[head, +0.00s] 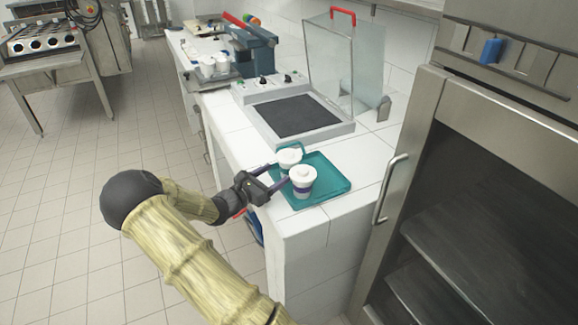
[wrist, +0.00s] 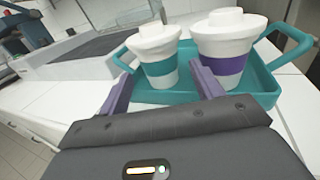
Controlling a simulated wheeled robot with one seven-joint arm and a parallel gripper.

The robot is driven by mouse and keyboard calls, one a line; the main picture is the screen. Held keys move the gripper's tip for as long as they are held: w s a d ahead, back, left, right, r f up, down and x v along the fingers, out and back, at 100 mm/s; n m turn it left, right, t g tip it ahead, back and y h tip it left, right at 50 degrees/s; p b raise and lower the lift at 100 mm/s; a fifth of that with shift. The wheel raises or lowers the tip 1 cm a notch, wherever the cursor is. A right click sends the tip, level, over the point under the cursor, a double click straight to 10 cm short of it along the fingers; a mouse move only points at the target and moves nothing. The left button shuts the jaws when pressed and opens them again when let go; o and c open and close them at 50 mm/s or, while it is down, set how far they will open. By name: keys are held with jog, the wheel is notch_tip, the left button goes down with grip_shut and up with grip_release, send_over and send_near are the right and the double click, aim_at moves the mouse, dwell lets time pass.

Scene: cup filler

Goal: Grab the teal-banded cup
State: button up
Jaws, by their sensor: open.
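The teal-banded cup (wrist: 160,68) is white with a white lid and stands upright on a teal tray (wrist: 262,84). In the head view the same cup (head: 290,156) is at the back, partly hidden by a purple-banded cup (head: 303,182) in front. The purple-banded cup also shows in the wrist view (wrist: 222,62), right of the teal-banded one. My gripper (head: 279,173) is open, its purple fingers reaching over the tray's near left edge. In the wrist view the teal-banded cup shows between the fingertips (wrist: 162,74); whether they touch it I cannot tell.
A machine with a dark plate (head: 297,116) and clear guard stands behind the tray on the white counter. A steel cabinet with a handle (head: 391,187) is close on the right. More white cups (head: 207,66) stand farther back.

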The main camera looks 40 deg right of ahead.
aim_at(281, 168)
jog(key=d, duration=0.5)
jog(key=shift+w, duration=0.3)
jog(key=shift+a, duration=0.1)
jog(key=shift+w, duration=0.1)
jog(key=shift+w, duration=0.1)
jog(key=shift+c, duration=0.5)
jog(key=c, duration=0.4)
jog(key=shift+s+r, duration=0.1)
jog(key=shift+s, duration=0.15)
jog(key=c, duration=0.3)
jog(key=shift+w+a, duration=0.1)
jog(key=shift+w, duration=0.05)
jog(key=shift+c, duration=0.2)
jog(key=shift+r, duration=0.2)
notch_tip(281, 168, up, 10)
jog(key=shift+f+p, duration=0.2)
jog(key=shift+p, duration=0.1)
